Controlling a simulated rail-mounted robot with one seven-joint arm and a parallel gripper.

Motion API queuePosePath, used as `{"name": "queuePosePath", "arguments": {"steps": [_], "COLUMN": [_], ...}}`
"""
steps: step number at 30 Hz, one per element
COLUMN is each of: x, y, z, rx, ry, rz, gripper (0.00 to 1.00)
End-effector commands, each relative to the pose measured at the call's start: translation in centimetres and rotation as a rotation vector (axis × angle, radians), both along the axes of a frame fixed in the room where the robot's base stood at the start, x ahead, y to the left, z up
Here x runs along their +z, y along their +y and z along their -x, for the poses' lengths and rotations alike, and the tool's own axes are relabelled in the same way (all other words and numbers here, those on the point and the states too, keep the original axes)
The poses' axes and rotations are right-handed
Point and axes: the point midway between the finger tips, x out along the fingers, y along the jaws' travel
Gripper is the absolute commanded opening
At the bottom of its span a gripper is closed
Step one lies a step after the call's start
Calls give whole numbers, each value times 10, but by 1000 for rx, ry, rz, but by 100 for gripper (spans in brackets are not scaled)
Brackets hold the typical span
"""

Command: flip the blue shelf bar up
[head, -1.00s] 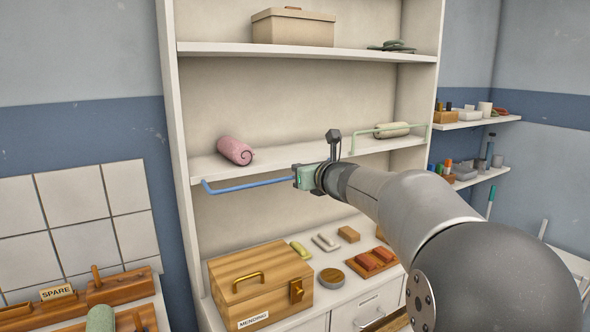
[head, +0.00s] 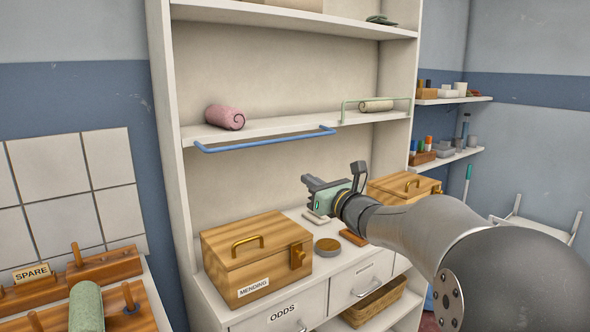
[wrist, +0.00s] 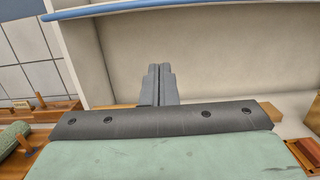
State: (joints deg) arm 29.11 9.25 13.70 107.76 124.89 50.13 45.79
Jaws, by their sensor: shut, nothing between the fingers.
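The blue shelf bar (head: 265,141) is a thin bent rail on the left half of the middle shelf's front. It juts forward and sits slightly below the shelf edge, in its lowered position. It also runs across the top of the wrist view (wrist: 150,13). My gripper (head: 305,181) is below the bar's right end in the head view, apart from it. Its two fingers (wrist: 160,68) are together and empty, pointing toward the cabinet's back panel.
A pink roll (head: 225,117) lies on the middle shelf behind the bar. A green bar (head: 376,101) stands raised on the right, before a cream roll (head: 376,106). Wooden boxes, including the mending box (head: 222,260), stand on the counter below. Open space lies between shelf and counter.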

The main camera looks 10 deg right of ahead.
Motion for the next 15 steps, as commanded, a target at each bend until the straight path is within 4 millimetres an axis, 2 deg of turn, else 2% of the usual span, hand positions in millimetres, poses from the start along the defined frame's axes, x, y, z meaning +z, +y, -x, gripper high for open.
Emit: {"name": "queuePosePath", "arguments": {"steps": [11,15], "x": [-1,1], "y": [0,4], "z": [0,-8], "rx": [1,2], "ry": [-10,-9], "rz": [-3,-2], "gripper": [0,0]}}
